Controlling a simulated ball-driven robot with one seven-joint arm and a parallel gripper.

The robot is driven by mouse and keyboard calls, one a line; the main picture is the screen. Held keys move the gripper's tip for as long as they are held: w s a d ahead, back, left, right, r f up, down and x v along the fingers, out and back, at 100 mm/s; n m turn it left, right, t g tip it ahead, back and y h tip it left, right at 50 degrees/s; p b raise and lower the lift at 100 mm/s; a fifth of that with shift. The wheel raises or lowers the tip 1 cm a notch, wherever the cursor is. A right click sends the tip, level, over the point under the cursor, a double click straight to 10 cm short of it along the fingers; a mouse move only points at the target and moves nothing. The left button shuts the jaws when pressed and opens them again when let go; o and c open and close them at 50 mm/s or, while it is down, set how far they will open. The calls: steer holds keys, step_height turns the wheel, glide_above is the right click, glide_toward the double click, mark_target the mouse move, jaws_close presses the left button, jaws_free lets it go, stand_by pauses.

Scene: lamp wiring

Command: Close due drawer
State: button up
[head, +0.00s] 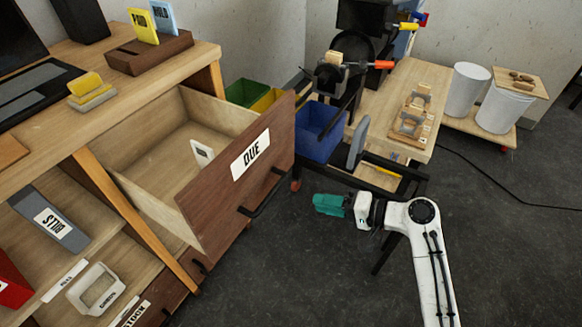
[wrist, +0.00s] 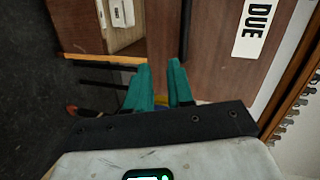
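The due drawer (head: 225,195) is pulled far out of the wooden desk. Its brown front carries a white DUE label (head: 250,155) and a dark bar handle (head: 262,195). A white card (head: 202,153) is inside it. My gripper (head: 316,204), with teal fingers, is to the right of the drawer front and apart from the handle in the head view. In the wrist view my gripper (wrist: 160,64) shows a gap between its fingers with nothing held. The drawer front (wrist: 215,60), its label (wrist: 257,28) and the dark handle (wrist: 187,30) are beyond the fingertips.
A blue bin (head: 318,130) and a wooden workbench (head: 400,100) stand behind my gripper. Shelves with a STUB box (head: 50,220) are below the desktop at left. White buckets (head: 467,88) stand at the back right. The dark floor (head: 515,240) at right is mostly clear, with a cable across it.

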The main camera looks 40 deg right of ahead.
steer(key=d+r+m+t, duration=0.2)
steer(key=d, duration=0.1)
steer(key=w+d+r+m+t, duration=0.1)
steer(key=d, duration=0.1)
steer(key=shift+r+t+h+b, duration=0.1)
steer(key=shift+t+h+b, duration=0.2)
steer(key=shift+h+b, duration=0.1)
jaws_close()
steer(key=p, duration=0.1)
glide_toward(278, 156)
steer(key=x, duration=0.7)
steer(key=shift+d, duration=0.1)
